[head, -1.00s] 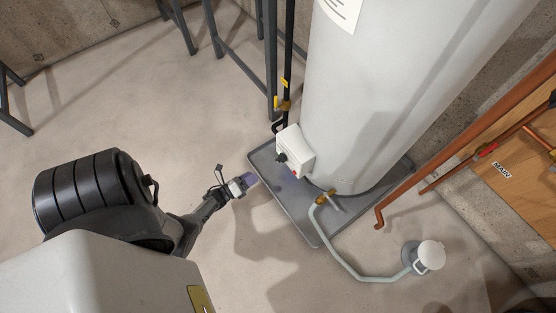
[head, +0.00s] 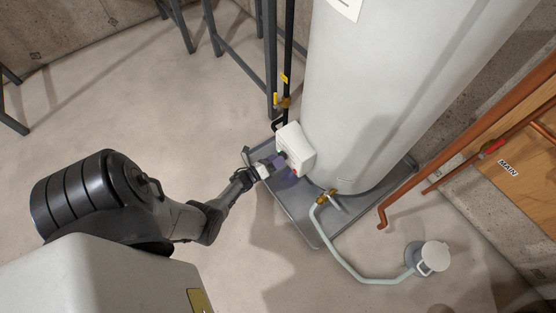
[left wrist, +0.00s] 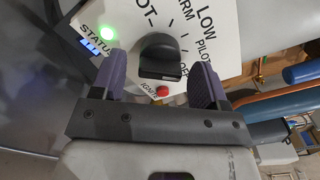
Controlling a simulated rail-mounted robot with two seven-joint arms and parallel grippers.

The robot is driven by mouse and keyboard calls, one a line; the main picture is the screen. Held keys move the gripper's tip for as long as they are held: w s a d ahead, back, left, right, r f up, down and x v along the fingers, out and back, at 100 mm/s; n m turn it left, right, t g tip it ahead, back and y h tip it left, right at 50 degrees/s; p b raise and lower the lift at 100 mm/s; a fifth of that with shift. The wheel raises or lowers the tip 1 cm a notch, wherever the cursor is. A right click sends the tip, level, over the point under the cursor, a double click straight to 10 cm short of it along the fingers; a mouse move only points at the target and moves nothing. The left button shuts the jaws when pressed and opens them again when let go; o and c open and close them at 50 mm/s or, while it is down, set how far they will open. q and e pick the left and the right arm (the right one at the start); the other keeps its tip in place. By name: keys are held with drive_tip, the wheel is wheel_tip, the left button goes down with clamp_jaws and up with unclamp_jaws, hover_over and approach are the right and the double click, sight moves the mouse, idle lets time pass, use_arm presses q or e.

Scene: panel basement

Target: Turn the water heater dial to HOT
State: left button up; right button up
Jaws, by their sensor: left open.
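The water heater (head: 375,90) is a tall light grey tank standing in a grey drain pan (head: 312,225). Its white control box (head: 297,147) is low on the tank's side and faces my left gripper (head: 277,162). In the left wrist view the black dial (left wrist: 160,56) stands between the two purple fingertips of my left gripper (left wrist: 160,80), which is open. I cannot tell whether either finger touches the dial. Labels LOW, PILOT and OFF show right of the dial; a partly cut-off label ending in "OT" is at upper left. My right gripper is in neither view.
A red igniter button (left wrist: 162,91) and a lit green status light (left wrist: 107,33) are near the dial. A brass drain valve (head: 329,196) with a pale hose (head: 342,257) is beside the box. Copper pipes (head: 440,158) run at right.

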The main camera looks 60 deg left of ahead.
use_arm(q)
drive_tip(key=shift+w+a, duration=0.1)
drive_tip(key=shift+w, duration=0.55)
drive_tip(key=shift+s, duration=0.1)
drive_tip(key=c, duration=0.9)
